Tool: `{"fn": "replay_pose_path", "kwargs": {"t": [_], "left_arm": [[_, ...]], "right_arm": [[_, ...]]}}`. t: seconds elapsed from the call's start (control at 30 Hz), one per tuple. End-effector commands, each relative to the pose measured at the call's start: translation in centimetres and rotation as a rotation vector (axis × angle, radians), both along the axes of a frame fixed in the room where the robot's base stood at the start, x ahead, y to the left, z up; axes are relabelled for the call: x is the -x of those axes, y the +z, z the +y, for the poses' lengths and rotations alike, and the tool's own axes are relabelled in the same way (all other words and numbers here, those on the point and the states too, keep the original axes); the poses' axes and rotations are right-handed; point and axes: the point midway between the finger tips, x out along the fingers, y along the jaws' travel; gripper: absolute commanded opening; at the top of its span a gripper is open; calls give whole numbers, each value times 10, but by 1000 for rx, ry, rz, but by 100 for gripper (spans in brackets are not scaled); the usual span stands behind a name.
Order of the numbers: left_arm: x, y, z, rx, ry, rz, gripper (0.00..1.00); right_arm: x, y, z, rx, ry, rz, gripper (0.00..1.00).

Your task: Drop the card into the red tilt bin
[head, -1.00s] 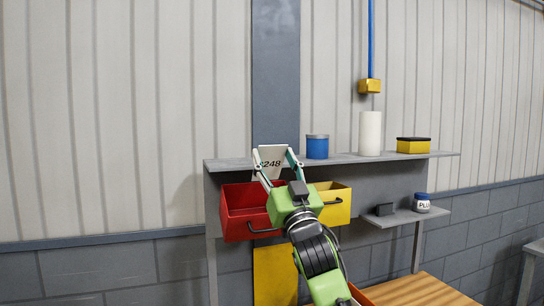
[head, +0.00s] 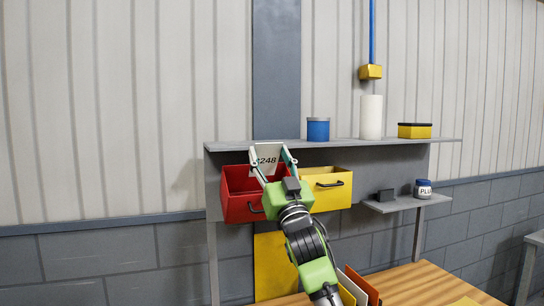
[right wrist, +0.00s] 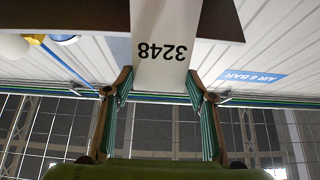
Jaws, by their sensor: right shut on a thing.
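A white card (head: 267,158) with the number 3248 is held by my right gripper (head: 270,164). The fingers are shut on the card's sides. In the right wrist view the card (right wrist: 162,68) stands between the fingertips of my right gripper (right wrist: 161,90). The red tilt bin (head: 238,197) hangs under the grey shelf and is open at the top. In the head view the card overlaps the bin's upper right part and the shelf edge; I cannot tell whether it is over the opening. My right gripper and arm hide part of the bin. My left gripper is not in view.
A yellow bin (head: 332,188) hangs right of the red one. On the grey shelf (head: 222,146) stand a blue can (head: 318,130), a white cylinder (head: 371,117) and a yellow box (head: 414,131). A lower shelf (head: 405,204) holds a small jar (head: 423,189).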

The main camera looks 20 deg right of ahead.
Motion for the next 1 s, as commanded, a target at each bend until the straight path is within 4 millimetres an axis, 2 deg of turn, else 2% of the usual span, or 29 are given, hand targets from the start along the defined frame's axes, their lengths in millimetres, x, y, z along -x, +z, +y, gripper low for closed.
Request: {"fn": "replay_pose_path", "kwargs": {"t": [0.5,1.0], "left_arm": [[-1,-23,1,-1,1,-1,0],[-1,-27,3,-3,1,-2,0]], "right_arm": [[-23,-34,1,0,0,0,38],[-29,-41,1,1,1,-1,38]]}}
